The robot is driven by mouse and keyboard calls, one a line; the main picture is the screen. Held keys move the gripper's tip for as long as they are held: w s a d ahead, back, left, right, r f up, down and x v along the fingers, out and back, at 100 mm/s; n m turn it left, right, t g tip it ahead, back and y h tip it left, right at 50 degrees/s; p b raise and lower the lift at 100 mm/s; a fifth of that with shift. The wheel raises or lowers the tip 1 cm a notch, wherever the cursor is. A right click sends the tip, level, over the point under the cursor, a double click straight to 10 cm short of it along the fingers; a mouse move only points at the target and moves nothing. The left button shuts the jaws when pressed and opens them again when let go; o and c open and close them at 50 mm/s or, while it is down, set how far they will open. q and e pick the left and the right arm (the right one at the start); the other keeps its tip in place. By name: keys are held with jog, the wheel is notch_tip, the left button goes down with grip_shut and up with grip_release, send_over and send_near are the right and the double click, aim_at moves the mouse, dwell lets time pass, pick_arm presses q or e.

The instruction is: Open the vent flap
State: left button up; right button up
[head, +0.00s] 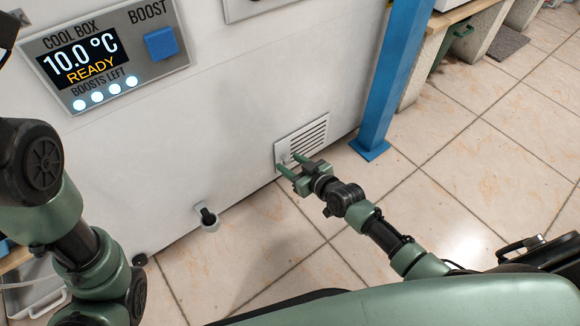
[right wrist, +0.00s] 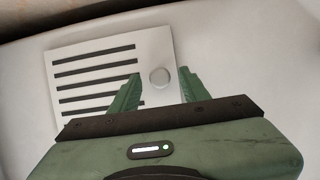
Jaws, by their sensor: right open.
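The vent flap (head: 312,136) is a pale slatted plate low on the white cool box wall, and it looks shut and flat against it. In the right wrist view the vent flap (right wrist: 75,62) shows dark slots and a round knob (right wrist: 160,78) near its right edge. My right gripper (head: 291,165) is at the lower left of the flap. In the right wrist view its two green fingers (right wrist: 160,92) are spread apart, with the knob seen between and just beyond their tips. I cannot tell whether they touch it. My left arm shows at the left; its gripper is out of view.
The cool box panel (head: 48,88) reads 10.0 °C and READY, beside a blue BOOST button (head: 161,43). A small spout (head: 208,219) sticks out low on the wall. A blue post (head: 386,80) stands right of the flap. Tiled floor on the right is mostly clear.

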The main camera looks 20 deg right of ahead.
jog(key=shift+w+a+f, duration=0.1)
jog(key=shift+w, duration=0.15)
grip_shut()
dwell(1.4)
